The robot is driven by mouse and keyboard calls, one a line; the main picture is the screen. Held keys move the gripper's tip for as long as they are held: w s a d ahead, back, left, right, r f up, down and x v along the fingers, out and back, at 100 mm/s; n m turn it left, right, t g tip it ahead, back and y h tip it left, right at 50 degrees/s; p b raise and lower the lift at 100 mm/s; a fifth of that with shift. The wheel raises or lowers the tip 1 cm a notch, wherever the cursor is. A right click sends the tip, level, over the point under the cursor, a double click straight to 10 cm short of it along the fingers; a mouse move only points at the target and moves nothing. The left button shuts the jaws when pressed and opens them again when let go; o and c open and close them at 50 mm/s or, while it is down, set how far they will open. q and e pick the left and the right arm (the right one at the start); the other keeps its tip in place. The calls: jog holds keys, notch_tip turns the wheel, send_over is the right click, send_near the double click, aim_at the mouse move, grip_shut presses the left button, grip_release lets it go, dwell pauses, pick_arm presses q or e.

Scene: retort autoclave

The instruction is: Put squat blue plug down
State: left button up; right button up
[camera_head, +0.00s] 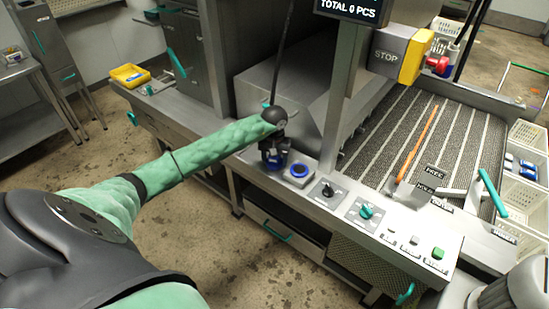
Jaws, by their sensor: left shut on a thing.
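My left gripper (273,152) is at the end of the green-sleeved arm, over the left part of the steel control ledge. It is shut on the squat blue plug (274,163), which shows as a small dark blue shape under the dark fingers. The fingers hide much of the plug. I cannot tell whether its underside touches the ledge. A round blue-ringed fitting (299,171) on a pale square plate is just right of the gripper. My right gripper is not in view.
The ledge (310,208) carries a black knob (328,191), a teal knob (366,211) and a green button (437,253). A slatted conveyor (400,130) with an orange-handled tool (417,145) lies behind. A yellow tray (130,75) is at far left. White baskets stand at right.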

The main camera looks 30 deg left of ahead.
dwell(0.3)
pick_arm(q)
jog(key=shift+f, duration=0.15)
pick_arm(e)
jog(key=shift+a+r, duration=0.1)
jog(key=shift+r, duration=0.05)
pick_arm(q)
jog(key=o, duration=1.3)
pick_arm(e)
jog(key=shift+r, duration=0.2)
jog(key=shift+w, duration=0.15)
